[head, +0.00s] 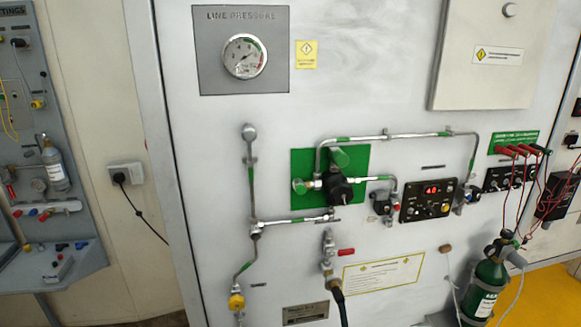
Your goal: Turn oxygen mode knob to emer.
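A small black control panel (428,200) with a lit red display (437,188) is mounted on the white trainer panel, right of centre. It carries several small knobs or switches, one of them yellowish (445,208). Their labels and pointer positions are too small to read, so I cannot tell which is the oxygen mode knob or how it is set. A second black panel (508,177) with small controls sits further right, below red and black plugs (515,150). Neither of my grippers is in view.
Metal pipes (385,137) and a black regulator (338,190) on a green plate (302,163) stand out left of the control panel. A green oxygen cylinder (487,280) stands at lower right, with hanging red wires (524,195) nearby. A pressure gauge (244,57) is at upper left.

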